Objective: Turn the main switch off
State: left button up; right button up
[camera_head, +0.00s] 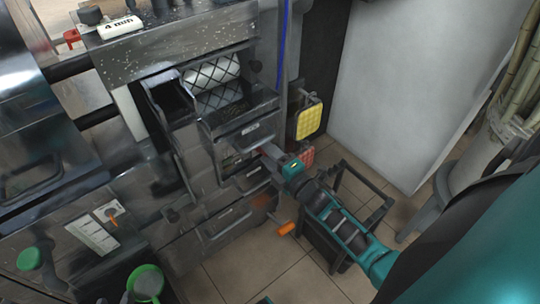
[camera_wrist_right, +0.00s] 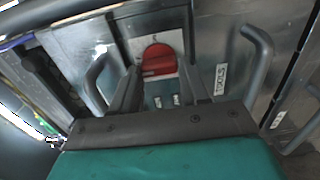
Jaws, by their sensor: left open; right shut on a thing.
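The main switch, a round red rotary knob (camera_wrist_right: 159,58) on a light plate, shows between my right fingers in the right wrist view. My right gripper (camera_wrist_right: 159,76) is shut on this red knob, with a dark finger on either side. The knob's turned position is hard to read. In the head view my right gripper (camera_head: 268,151) reaches the machine's front beside the drawers, and its fingertips and the knob are mostly hidden. Dark fingertips of my left gripper (camera_head: 116,298) show at the bottom edge near a green cup, apart and empty.
A grey bar handle (camera_wrist_right: 262,62) and a "TOOLS" label (camera_wrist_right: 220,78) are right of the knob.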

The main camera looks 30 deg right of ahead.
dwell(0.4)
jog(key=o, duration=1.1)
jog(key=shift+c, duration=0.2)
jog(key=shift+s, duration=0.1)
jog(key=s+d+p, duration=0.1)
jog(key=s, duration=1.1)
jog(key=shift+s+p, duration=0.4)
